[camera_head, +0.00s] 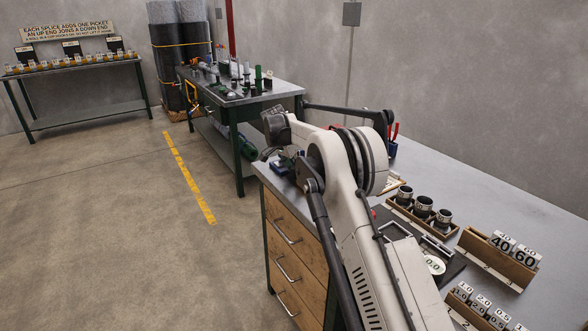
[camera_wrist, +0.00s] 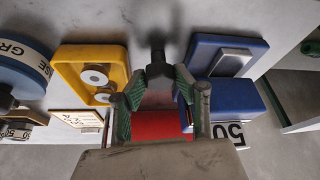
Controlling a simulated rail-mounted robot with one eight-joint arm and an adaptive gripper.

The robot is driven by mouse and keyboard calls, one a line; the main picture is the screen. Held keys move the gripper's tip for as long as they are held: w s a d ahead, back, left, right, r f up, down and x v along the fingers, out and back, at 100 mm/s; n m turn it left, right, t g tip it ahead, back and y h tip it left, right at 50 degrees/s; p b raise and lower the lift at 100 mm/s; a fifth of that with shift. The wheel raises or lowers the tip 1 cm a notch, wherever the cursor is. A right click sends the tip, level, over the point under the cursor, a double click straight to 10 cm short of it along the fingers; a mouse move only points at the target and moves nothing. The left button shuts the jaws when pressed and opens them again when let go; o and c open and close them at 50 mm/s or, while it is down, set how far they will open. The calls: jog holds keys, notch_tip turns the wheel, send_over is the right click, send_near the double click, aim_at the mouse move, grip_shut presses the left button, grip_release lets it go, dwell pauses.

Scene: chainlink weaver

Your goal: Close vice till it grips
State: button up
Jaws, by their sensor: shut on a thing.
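My gripper (camera_wrist: 158,88) has its green-padded fingers closed around a dark hub with a bar (camera_wrist: 158,68), which looks like the vice handle. Blue blocks, apparently the vice (camera_wrist: 238,98), lie just right of the fingers in the wrist view. A grey metal plate (camera_wrist: 231,62) shows in the upper blue part. In the head view a small blue thing (camera_head: 281,168) sits at the far end of the near bench, below my wrist; my arm hides most of that area.
A yellow tray (camera_wrist: 67,80) with round metal pieces lies left of the fingers. A red surface (camera_wrist: 160,125) shows between them. A blue grease tin (camera_wrist: 22,70) is farther left. The near bench (camera_head: 480,185) also carries dark cups (camera_head: 423,206) and numbered blocks (camera_head: 515,250).

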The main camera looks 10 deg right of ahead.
jog(key=shift+m, duration=0.6)
jog(key=o, duration=1.1)
